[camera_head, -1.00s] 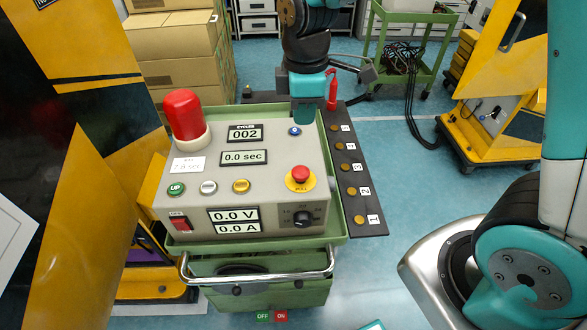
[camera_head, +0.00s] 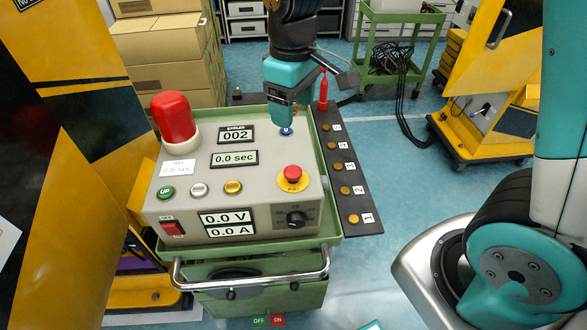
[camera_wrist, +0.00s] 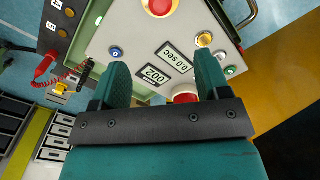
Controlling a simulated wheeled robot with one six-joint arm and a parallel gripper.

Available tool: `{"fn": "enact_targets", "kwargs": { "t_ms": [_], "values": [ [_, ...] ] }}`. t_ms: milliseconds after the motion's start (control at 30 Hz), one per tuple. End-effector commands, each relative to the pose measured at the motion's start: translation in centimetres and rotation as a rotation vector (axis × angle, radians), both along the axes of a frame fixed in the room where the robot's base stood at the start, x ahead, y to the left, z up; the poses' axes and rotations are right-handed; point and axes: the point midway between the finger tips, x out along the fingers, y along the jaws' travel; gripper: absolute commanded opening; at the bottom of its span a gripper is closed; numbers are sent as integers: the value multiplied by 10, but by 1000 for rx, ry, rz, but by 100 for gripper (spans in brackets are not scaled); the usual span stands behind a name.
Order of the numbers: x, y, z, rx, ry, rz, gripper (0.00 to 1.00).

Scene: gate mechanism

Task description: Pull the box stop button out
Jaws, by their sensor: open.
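The box stop button is a red mushroom button (camera_head: 292,173) on a yellow ring marked PULL, on the right of the grey control box (camera_head: 205,212). In the wrist view the red button (camera_wrist: 160,6) shows at the top edge, partly cut off. My gripper (camera_head: 287,122) hangs above the back right of the box, close to the small blue button (camera_head: 286,131). In the wrist view its two teal fingers (camera_wrist: 162,80) are apart with nothing held between them. The stop button lies beyond the fingertips, clear of both fingers.
A red beacon (camera_head: 173,117) stands at the back left of the box. The box sits on a green cart (camera_head: 250,248) with a chrome handle (camera_head: 250,280). A dark strip with numbered brass contacts (camera_head: 347,190) and a red plug (camera_head: 323,90) lie on the right.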

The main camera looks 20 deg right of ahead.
Motion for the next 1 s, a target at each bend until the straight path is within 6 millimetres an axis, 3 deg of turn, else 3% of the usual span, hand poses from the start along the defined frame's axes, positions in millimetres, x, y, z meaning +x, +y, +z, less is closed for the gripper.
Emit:
{"fn": "enact_targets", "kwargs": {
  "t_ms": [200,333,467,667,1000],
  "values": [
    [1,1,8,2,-1,-523,69],
    [0,1,12,0,3,-692,69],
    [0,1,8,-2,5,-746,69],
    [-1,0,-22,-4,9,-746,69],
    [-1,0,-101,-4,9,-744,69]
  ]
}}
